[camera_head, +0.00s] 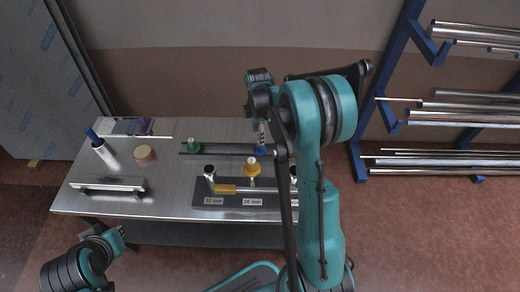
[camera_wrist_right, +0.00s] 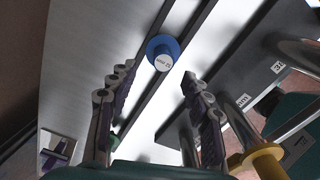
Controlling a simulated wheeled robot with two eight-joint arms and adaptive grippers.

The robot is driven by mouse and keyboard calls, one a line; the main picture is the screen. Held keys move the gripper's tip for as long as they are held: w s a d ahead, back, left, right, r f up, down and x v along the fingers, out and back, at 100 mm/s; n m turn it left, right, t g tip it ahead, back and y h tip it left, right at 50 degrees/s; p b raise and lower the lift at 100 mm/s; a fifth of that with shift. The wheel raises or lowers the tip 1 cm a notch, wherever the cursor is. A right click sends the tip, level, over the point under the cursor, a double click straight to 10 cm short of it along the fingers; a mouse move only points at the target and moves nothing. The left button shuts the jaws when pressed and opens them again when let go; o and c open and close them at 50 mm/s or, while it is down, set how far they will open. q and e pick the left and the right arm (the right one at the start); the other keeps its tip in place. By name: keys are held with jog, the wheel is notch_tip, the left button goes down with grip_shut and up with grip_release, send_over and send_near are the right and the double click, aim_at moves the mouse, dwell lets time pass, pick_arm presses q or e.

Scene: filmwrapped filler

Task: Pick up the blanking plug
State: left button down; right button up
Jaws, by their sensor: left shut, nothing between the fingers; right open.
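The blanking plugs are small knobbed caps. A blue plug (camera_head: 261,150) sits on a dark rail on the table; in the right wrist view it (camera_wrist_right: 162,52) has a white label, too small to read surely. A green plug (camera_head: 193,146) sits further left on the rail. A yellow plug (camera_head: 252,168) is on an upright tube end at the dark block. My right gripper (camera_head: 260,138) points down over the blue plug; its open fingers (camera_wrist_right: 158,78) are on either side of the view, the plug beyond their tips. My left gripper (camera_head: 118,234) is shut and empty at the table's front left.
The dark block (camera_head: 210,188) carries metal tubes and size labels. A blue rack with pipes (camera_head: 470,105) stands right.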

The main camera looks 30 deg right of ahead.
aim_at(260, 148)
jog(key=f+b, duration=0.1)
jog(key=f, duration=0.1)
jog(key=f+b, duration=0.1)
jog(key=f, duration=0.1)
jog(key=f+b, duration=0.1)
jog(key=f, duration=0.2)
jog(key=shift+s+d, duration=0.25)
grip_shut()
